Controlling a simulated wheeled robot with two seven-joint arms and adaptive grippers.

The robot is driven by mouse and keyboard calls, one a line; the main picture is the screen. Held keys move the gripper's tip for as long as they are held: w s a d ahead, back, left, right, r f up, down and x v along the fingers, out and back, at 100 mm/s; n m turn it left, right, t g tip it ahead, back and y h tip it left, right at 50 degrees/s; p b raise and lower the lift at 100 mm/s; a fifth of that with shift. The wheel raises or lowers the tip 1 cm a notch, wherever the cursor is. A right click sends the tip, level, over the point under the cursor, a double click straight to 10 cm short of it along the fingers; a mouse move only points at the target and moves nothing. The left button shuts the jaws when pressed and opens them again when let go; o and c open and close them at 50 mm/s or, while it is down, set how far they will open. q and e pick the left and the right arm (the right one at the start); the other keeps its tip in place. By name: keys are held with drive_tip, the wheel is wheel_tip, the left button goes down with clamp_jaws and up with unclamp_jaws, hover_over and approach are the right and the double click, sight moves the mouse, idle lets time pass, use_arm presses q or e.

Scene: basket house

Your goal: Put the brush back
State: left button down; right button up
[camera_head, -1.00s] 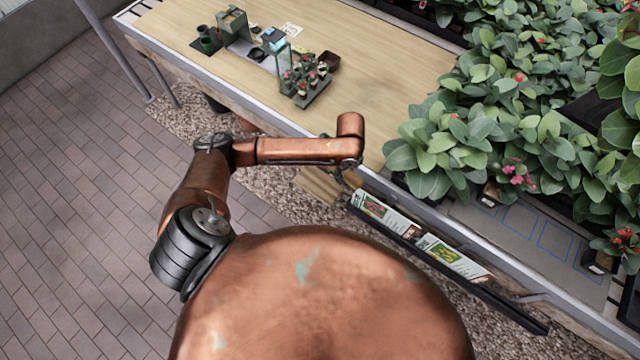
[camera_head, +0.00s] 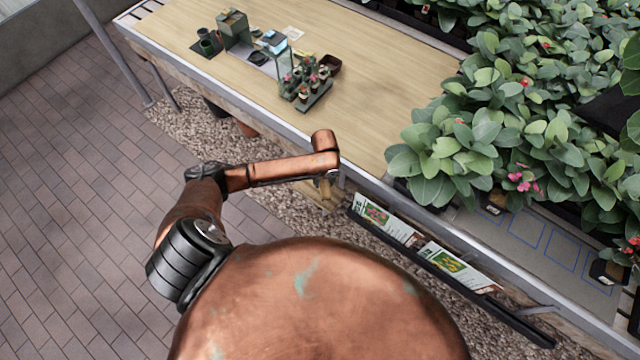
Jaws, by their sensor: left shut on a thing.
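My left arm comes in from the left, and its copper forearm ends beside the table's front edge. My left gripper (camera_head: 331,182) hangs below the wrist, small and partly hidden by it. It is shut on a small tan thing, taken to be the brush (camera_head: 325,189), whose shape is hard to make out. They are just outside the table edge, apart from the tabletop items. My right gripper is not in view.
The wooden table (camera_head: 390,75) has a clear middle. A rack of small potted plants (camera_head: 312,92), a green box (camera_head: 232,22) and dark pots (camera_head: 207,42) stand on it. Leafy plants (camera_head: 450,150) fill the right. A seed-packet rack (camera_head: 420,250) hangs on the front edge.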

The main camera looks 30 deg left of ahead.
use_arm(q)
drive_tip(key=a+f, duration=0.1)
drive_tip(key=f, duration=0.1)
drive_tip(key=w+a+f+b, duration=0.1)
drive_tip(key=a+f, duration=0.1)
drive_tip(key=shift+w, duration=0.15)
drive_tip(key=shift+w+a+f+b, duration=0.1)
drive_tip(key=shift+f+b, duration=0.2)
drive_tip(key=shift+f, duration=1.4)
drive_tip(key=shift+f, duration=0.1)
drive_tip(key=shift+f, duration=0.15)
drive_tip(key=c, duration=1.5)
unclamp_jaws()
wheel_tip(320, 180, up, 13)
drive_tip(key=shift+f+p, duration=0.2)
drive_tip(key=shift+p, duration=1.05)
